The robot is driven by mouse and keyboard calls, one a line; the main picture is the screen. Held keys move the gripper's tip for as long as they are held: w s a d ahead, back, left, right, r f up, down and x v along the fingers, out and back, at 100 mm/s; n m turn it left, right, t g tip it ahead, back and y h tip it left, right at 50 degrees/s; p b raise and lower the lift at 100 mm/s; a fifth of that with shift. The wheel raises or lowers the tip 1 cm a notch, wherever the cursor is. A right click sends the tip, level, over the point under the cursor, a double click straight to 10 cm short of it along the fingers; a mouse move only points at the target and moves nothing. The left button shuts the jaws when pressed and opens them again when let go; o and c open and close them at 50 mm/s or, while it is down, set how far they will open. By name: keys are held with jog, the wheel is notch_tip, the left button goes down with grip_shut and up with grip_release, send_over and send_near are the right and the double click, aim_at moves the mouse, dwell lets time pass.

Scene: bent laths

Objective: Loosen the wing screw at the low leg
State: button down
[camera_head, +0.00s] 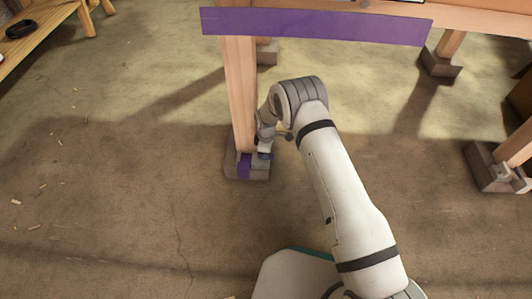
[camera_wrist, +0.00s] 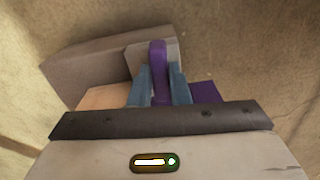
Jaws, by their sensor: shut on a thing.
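The wooden leg (camera_head: 240,95) stands on a grey-brown foot block (camera_head: 247,174), with a purple piece (camera_head: 244,166) at its base. My gripper (camera_head: 265,153) is low at the right side of this leg's foot. In the wrist view, my gripper's two blue-grey fingers (camera_wrist: 160,86) are closed on an upright purple part, which looks like the wing screw (camera_wrist: 158,58). The foot block (camera_wrist: 90,72) lies behind it, and more purple (camera_wrist: 205,92) shows right of the fingers. The screw's shaft and its seat are hidden.
A long purple lath (camera_head: 315,26) runs across the top, in front of a wooden beam (camera_head: 480,18). Other legs stand on foot blocks (camera_head: 440,64) at the back and right (camera_head: 485,168). A wooden bench (camera_head: 40,40) is at upper left. The concrete floor (camera_head: 120,190) at left is open, with small chips.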

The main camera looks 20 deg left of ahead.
jog(key=shift+n, duration=0.7)
jog(key=c, duration=1.4)
grip_release()
jog(key=shift+o, duration=0.2)
notch_tip(320, 180, up, 8)
jog(key=p, duration=0.3)
jog(key=shift+f, duration=0.1)
